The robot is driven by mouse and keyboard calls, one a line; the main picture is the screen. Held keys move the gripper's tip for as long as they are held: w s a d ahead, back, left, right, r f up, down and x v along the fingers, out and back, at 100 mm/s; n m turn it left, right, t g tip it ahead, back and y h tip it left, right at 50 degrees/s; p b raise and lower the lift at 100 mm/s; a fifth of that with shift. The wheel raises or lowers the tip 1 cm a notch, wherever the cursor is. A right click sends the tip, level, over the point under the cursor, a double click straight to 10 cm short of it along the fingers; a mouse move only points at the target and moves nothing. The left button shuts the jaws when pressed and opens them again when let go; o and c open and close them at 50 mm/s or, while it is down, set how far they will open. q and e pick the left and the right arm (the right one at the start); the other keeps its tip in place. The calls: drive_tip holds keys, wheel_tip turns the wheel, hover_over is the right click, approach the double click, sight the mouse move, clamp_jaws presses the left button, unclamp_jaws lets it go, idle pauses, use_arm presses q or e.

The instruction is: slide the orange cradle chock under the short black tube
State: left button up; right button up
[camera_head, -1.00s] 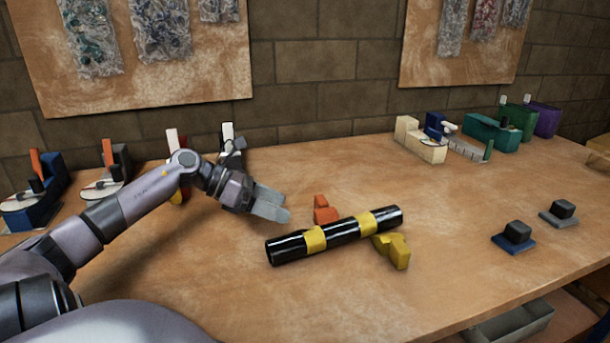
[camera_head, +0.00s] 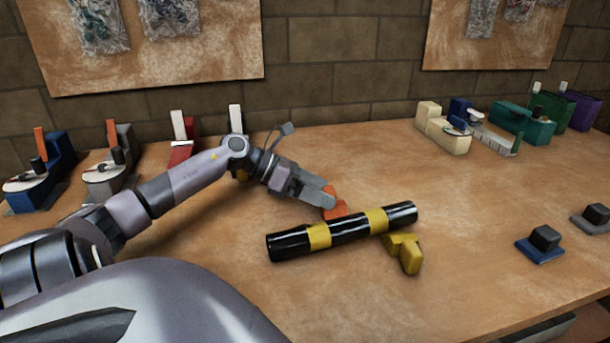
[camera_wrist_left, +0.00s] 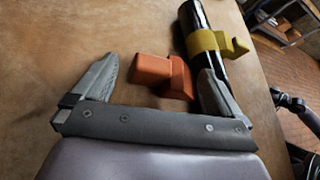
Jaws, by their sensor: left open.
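The short black tube (camera_head: 345,231) with two yellow bands lies on the workbench, its right part by the yellow chock (camera_head: 405,251). The orange cradle chock (camera_head: 336,209) sits just behind the tube's middle, partly hidden by my left gripper (camera_head: 330,198) in the head view. In the left wrist view, my left gripper (camera_wrist_left: 153,82) is open, and the orange chock (camera_wrist_left: 165,74) lies ahead of and between its fingers, nearer the right one. The right finger overlaps the tube (camera_wrist_left: 208,62) in that view; I cannot tell if they touch. My right gripper is not in view.
Several colored tool fixtures stand along the back left, such as a blue one (camera_head: 45,175). A cream fixture (camera_head: 443,132) and green ones (camera_head: 520,122) stand at the back right. Dark blocks on small plates (camera_head: 541,243) sit at right. The bench's front middle is clear.

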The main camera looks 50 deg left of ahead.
use_arm(q)
drive_tip(key=shift+x, duration=0.95)
drive_tip(key=c, duration=1)
drive_tip(key=shift+s+d, duration=0.1)
drive_tip(key=shift+d, duration=0.05)
drive_tip(key=o, duration=1)
drive_tip(key=shift+r, duration=0.1)
drive_tip(key=shift+v, duration=3.55)
